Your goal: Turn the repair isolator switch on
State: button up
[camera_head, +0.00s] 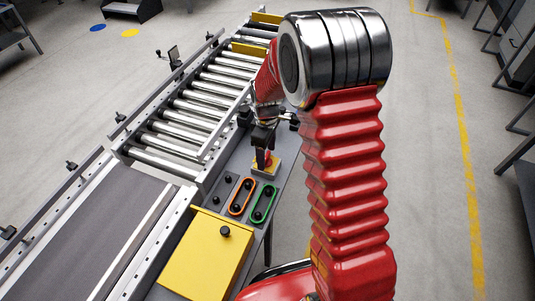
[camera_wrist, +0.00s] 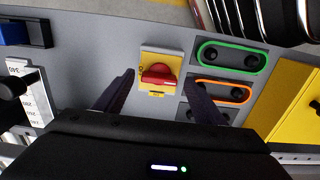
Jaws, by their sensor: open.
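The repair isolator switch is a red rotary knob (camera_wrist: 158,75) on a yellow square plate (camera_wrist: 151,56), set on a grey panel. In the wrist view the knob's handle lies roughly horizontal, slightly tilted. My gripper (camera_wrist: 160,82) is open, with one dark finger on each side of the knob and clear space between. I cannot tell how far above the knob the fingertips are. In the head view my gripper (camera_head: 265,150) is over the yellow plate (camera_head: 268,170), and the knob (camera_head: 267,158) is partly hidden behind it.
Beside the switch are an orange-ringed button pair (camera_head: 241,197), a green-ringed pair (camera_head: 263,203) and several small black knobs. A yellow box (camera_head: 205,250) stands nearer. A roller conveyor (camera_head: 190,115) runs along the left.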

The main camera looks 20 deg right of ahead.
jog(key=shift+f, duration=0.45)
